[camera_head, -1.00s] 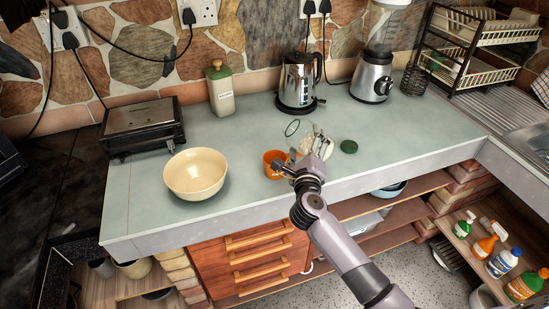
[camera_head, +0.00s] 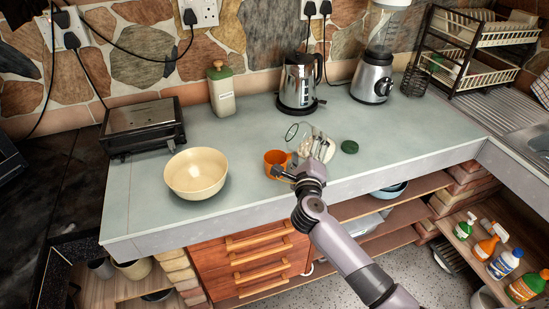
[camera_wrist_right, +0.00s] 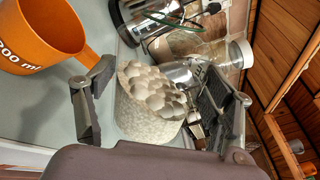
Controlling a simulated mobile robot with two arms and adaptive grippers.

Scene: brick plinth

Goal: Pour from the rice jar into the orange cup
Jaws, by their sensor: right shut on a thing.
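The rice jar (camera_head: 306,149) is clear glass with pale grains in its lower part. It leans to the left, its open rim above and behind the orange cup. My right gripper (camera_head: 302,160) is shut around the jar. In the right wrist view the jar (camera_wrist_right: 148,118) sits between the fingers (camera_wrist_right: 150,105), with grains heaped inside. The orange cup (camera_head: 275,163) stands upright on the counter, left of my right gripper. It also shows at the left of the wrist view (camera_wrist_right: 38,38); its inside there looks empty. My left gripper is out of view.
A cream bowl (camera_head: 195,174) stands left of the cup near the counter's front edge. A green lid (camera_head: 349,147) lies right of the jar. Behind are a kettle (camera_head: 298,82), a blender (camera_head: 373,76) and a green-lidded canister (camera_head: 222,92). A toaster (camera_head: 143,126) stands far left.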

